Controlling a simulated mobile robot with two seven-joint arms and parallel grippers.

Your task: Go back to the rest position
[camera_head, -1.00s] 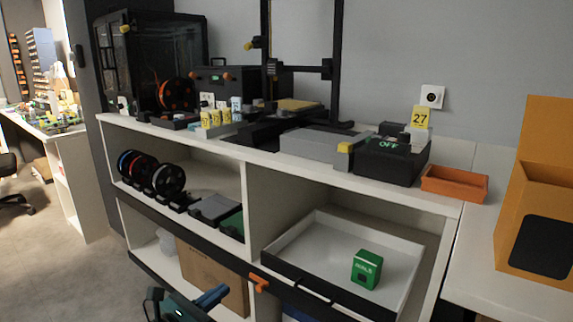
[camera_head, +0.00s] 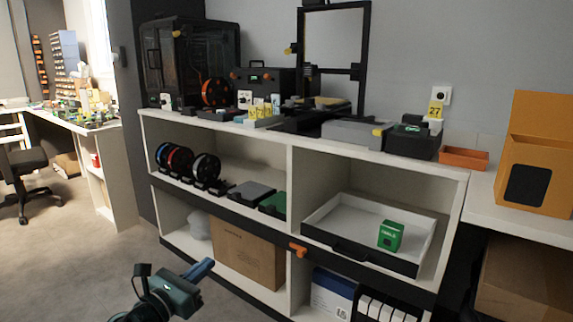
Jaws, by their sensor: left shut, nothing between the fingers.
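My left gripper (camera_head: 203,270) shows at the bottom of the head view, on a dark teal and black arm that comes in from the lower edge. Its blue fingers are shut with nothing between them. My right gripper is out of view.
A white shelf unit (camera_head: 290,205) spans the middle. A drawer tray (camera_head: 345,248) holds a green box (camera_head: 390,236). An orange latch (camera_head: 298,250) juts from the dark front rail. A cardboard box (camera_head: 248,254) sits below. Open floor (camera_head: 90,270) lies left.

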